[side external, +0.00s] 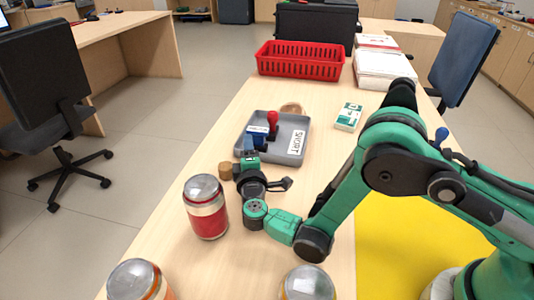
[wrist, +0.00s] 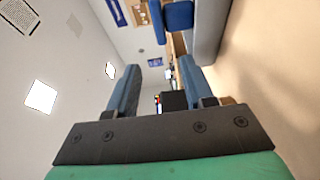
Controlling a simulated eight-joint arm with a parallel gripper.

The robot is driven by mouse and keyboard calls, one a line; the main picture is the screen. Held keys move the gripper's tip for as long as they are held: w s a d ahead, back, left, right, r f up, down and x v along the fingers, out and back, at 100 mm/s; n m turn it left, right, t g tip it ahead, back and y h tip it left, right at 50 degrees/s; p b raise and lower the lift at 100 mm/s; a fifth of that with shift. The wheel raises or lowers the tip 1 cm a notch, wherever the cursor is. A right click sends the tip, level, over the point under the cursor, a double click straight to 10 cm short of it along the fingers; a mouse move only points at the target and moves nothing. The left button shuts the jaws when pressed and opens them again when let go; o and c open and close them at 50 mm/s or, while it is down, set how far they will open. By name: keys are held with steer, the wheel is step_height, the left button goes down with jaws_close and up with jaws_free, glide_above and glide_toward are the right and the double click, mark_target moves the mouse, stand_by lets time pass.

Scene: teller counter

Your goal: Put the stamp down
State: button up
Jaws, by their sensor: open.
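The stamp (side external: 272,120), with a red knob handle, stands upright in the grey tray (side external: 297,126). The tray also shows at the top of the wrist view (wrist: 207,40). A dark blue part lies just below the red knob in the side view; I cannot tell if it is the stamp's base or a separate pad. A blue block (wrist: 179,15) shows beside the tray wall in the wrist view. My gripper (side external: 245,148) is low at the tray's near left edge, its blue fingers apart. In the wrist view, nothing sits between the fingers (wrist: 157,75).
A red can (side external: 206,208) stands close to my gripper, with more cans at the front edge. A small wooden cylinder (side external: 226,171) is beside the gripper. A green-white box (side external: 348,117) lies right of the tray. A red basket (side external: 300,62) and paper stacks (side external: 384,66) are behind.

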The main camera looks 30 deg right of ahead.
steer(key=s+d+r+m+g+y, duration=0.2)
steer(key=s+d+r+m+g, duration=0.2)
steer(key=d+r+m+g, duration=0.4)
steer(key=s+d+r+m+g+y, duration=0.1)
steer(key=s+m+y, duration=0.4)
steer(key=s, duration=1)
steer(key=shift+s+d+r+y, duration=0.15)
steer(key=shift+d+r+y, duration=0.15)
steer(key=shift+d+r, duration=0.25)
steer(key=shift+o, duration=0.2)
steer(key=shift+f, duration=0.1)
steer(key=o, duration=0.4)
steer(key=shift+o, duration=0.2)
